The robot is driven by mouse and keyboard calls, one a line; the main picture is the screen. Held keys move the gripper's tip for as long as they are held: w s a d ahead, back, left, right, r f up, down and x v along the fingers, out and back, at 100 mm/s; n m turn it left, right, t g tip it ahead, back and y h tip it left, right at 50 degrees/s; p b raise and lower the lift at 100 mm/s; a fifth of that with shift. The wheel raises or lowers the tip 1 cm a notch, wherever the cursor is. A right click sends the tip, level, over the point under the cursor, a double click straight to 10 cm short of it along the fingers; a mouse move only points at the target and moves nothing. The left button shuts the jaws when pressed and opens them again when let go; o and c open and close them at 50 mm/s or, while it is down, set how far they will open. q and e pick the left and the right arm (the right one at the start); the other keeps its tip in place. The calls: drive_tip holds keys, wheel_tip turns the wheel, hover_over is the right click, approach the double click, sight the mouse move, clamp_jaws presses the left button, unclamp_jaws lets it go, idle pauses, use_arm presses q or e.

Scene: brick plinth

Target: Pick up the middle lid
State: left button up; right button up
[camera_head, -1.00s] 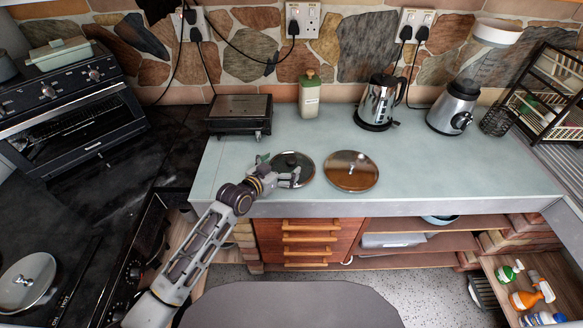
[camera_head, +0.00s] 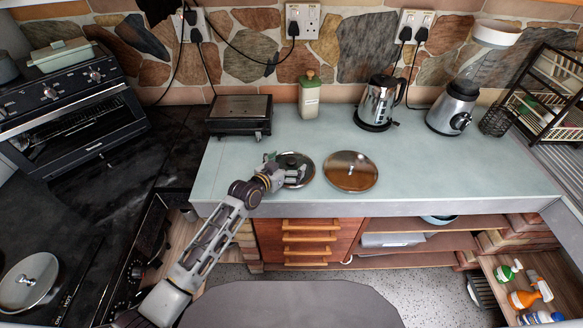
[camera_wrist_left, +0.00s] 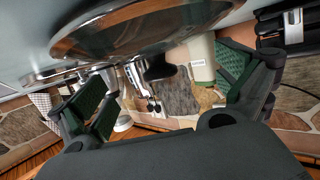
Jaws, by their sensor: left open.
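The middle lid (camera_head: 303,160) is dark and round with a metal rim, lying flat near the counter's front edge. My left gripper (camera_head: 288,173) covers its front left part. I see no finger clearly touching the knob. A brown shiny lid (camera_head: 350,180) lies just to the right. A silver lid (camera_head: 30,272) sits at the far left on the stove. My right gripper is not in view.
Behind the lids stand a black grill (camera_head: 240,116), a cream bottle (camera_head: 309,98), a kettle (camera_head: 378,103) and a blender (camera_head: 455,108). The pale counter (camera_head: 440,170) is clear to the right. Wooden drawers (camera_head: 308,240) and shelves are below its front edge.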

use_arm(q)
drive_tip(key=shift+w+d+f, duration=0.2)
drive_tip(key=shift+w+d, duration=0.15)
drive_tip(key=shift+w, duration=0.15)
drive_tip(key=shift+c, duration=0.4)
